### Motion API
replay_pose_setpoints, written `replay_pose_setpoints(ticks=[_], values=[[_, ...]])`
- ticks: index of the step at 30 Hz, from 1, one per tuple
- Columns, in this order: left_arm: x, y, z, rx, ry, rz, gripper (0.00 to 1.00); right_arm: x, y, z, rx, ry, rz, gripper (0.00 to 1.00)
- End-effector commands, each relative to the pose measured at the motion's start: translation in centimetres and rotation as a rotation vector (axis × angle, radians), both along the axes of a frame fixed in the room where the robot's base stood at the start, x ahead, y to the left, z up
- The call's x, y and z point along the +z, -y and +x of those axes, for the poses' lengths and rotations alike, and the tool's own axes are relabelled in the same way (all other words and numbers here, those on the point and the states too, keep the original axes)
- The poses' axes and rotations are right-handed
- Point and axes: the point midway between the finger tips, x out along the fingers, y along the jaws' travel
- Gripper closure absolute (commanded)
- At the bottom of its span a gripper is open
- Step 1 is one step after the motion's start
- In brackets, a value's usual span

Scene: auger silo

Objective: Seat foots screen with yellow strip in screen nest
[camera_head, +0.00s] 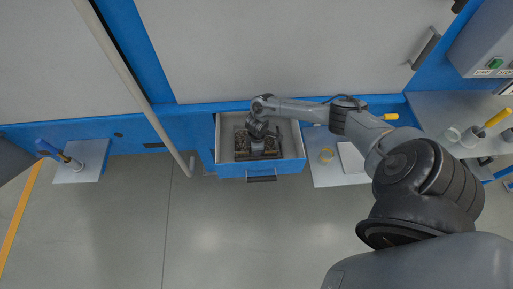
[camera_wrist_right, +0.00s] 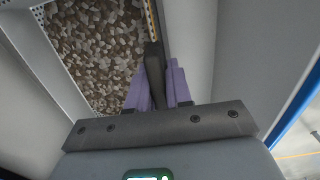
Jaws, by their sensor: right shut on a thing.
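The foots screen (camera_wrist_right: 95,50) is full of brown chips in the right wrist view, with a grey wall at its left. A thin yellow strip (camera_wrist_right: 150,18) runs along its edge near my fingers. My right gripper (camera_wrist_right: 157,85) has purple fingers shut on a dark upright tab, apparently the screen's handle. In the head view the screen (camera_head: 241,146) shows as a dark brown block inside the open blue drawer, with my right gripper (camera_head: 258,147) over it. I cannot tell whether the screen rests on the drawer floor or is raised. I cannot make out the nest. My left gripper is out of view.
The drawer (camera_head: 292,138) has pale walls close around the screen and a dark front handle (camera_head: 262,179). A small shelf (camera_head: 82,174) is at left.

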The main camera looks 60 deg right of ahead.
Motion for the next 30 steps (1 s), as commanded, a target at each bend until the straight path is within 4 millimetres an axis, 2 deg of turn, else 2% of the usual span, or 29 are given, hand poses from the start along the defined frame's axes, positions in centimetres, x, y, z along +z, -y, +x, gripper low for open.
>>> replay_pose_setpoints(ticks=[9, 16, 22, 30], values=[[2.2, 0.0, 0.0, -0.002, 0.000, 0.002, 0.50, 5.4, 0.1, 0.1, 0.000, 0.003, -0.001, 1.00], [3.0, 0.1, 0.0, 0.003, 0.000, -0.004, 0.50, 8.3, 0.1, 0.1, -0.001, 0.002, -0.001, 1.00], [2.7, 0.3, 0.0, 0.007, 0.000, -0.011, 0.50, 8.4, 0.0, 0.0, -0.002, -0.006, -0.004, 1.00], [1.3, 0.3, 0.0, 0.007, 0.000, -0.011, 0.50, 6.0, 0.2, -0.1, -0.003, -0.026, -0.018, 1.00]])
